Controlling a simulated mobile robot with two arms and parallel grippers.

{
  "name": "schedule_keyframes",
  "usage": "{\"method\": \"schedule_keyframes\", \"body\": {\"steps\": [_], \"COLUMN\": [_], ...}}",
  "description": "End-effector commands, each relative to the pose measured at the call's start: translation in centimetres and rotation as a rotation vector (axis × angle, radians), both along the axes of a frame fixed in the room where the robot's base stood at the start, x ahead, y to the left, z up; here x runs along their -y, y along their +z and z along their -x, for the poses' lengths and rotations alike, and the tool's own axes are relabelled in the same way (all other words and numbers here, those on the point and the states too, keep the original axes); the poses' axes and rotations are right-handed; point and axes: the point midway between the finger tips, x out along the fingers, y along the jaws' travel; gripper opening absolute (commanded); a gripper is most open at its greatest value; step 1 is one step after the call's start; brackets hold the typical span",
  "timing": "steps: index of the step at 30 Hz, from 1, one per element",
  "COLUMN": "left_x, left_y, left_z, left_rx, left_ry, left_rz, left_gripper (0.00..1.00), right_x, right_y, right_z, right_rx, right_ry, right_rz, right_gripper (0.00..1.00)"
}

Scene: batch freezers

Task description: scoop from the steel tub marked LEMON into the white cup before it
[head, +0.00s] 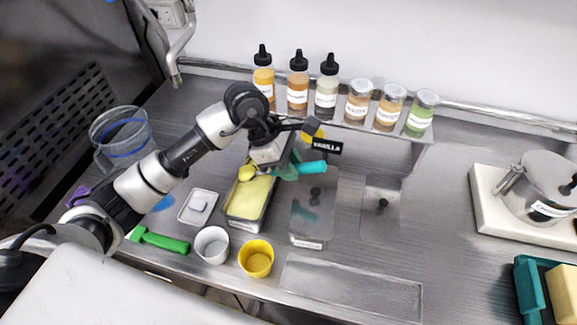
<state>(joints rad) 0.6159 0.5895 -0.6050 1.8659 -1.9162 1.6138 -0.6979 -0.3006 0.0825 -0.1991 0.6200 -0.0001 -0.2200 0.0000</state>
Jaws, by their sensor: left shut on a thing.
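A steel tub (231,222) holds pale yellow contents; the label on its front is too small to read. A white cup (211,246) stands on the counter before it, slightly left, and looks empty. My left gripper (287,165) is shut on a scoop with a teal handle (312,168) that sticks out to the right. A rounded yellow lump at the scoop's head end (246,173) shows over the tub's far end; I cannot tell whether it touches the contents. My left arm hides part of the area behind the tub. My right gripper is out of view.
A yellow cup (256,260) stands right of the white cup. A green-handled tool (160,241) and a small white tray (197,208) lie left. A lidded tub (314,215) stands right of the open tub. Bottles and jars (328,88) line the back shelf.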

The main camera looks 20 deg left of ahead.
Motion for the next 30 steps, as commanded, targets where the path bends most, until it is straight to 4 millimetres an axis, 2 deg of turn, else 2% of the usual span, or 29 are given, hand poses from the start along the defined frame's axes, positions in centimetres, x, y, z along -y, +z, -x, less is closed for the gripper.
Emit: {"method": "schedule_keyframes", "body": {"steps": [5, 7, 12, 18, 30], "left_x": [0.0, 0.5, 1.4, 1.9, 2.0], "left_y": [1.5, 2.0, 2.0, 1.8, 1.7], "left_z": [0.0, -0.1, -0.1, -0.1, -0.1], "left_rx": [0.001, 0.0, -0.009, -0.019, -0.02], "left_ry": [0.0, -0.005, -0.002, -0.001, 0.0], "left_rz": [0.0, -0.056, -0.224, -0.33, -0.349], "left_gripper": [0.0, 0.0, 0.0, 0.0, 0.0], "right_x": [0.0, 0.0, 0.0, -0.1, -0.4], "right_y": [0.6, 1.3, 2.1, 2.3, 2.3], "right_z": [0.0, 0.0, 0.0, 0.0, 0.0], "right_rx": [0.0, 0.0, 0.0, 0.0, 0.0], "right_ry": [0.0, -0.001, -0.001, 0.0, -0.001], "right_rz": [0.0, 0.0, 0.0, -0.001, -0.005], "right_gripper": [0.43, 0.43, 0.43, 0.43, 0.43]}}
